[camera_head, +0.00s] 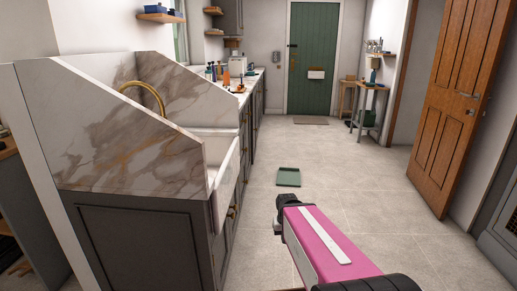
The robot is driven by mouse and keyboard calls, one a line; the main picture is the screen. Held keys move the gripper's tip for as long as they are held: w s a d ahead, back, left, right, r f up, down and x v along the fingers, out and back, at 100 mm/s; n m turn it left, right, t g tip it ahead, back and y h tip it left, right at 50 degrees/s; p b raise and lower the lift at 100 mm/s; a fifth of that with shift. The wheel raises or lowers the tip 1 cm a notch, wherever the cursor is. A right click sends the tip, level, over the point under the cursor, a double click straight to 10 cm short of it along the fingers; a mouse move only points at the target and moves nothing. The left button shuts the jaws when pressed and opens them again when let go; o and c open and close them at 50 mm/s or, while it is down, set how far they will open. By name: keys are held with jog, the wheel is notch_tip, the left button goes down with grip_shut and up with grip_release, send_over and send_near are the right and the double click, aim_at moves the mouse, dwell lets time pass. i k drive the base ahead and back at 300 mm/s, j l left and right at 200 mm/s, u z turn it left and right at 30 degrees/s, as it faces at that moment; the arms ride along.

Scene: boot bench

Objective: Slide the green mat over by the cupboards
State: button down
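The green mat (289,177) lies flat on the floor in the middle of the room, to the right of the grey cupboards (250,135) and apart from them. It looks like a shallow square with a slightly raised edge. My pink arm with a white stripe reaches in from the bottom right, and its dark far end is in front of the mat in the picture, with floor showing between them. No gripper fingers can be made out, and nothing is seen touching the mat.
A marble-sided sink unit (130,130) with a brass tap fills the left. An open wooden door (460,90) stands at the right. A brown doormat (310,120) lies before the green door (312,60). The tiled floor around the green mat is clear.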

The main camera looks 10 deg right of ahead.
aim_at(286, 176)
jog(key=i+l+z, duration=0.15)
jog(key=i+l, duration=0.25)
jog(key=l, duration=0.15)
jog(key=i+l+z, duration=0.15)
jog(key=i+l, duration=0.25)
jog(key=i+z, duration=0.25)
jog(key=i, duration=0.65)
jog(key=i+j+z, duration=0.2)
jog(key=i, duration=0.65)
jog(key=i+j, duration=0.3)
jog(key=i, duration=0.15)
jog(key=i+j+z, duration=0.15)
jog(key=i, duration=0.3)
jog(key=j, duration=0.1)
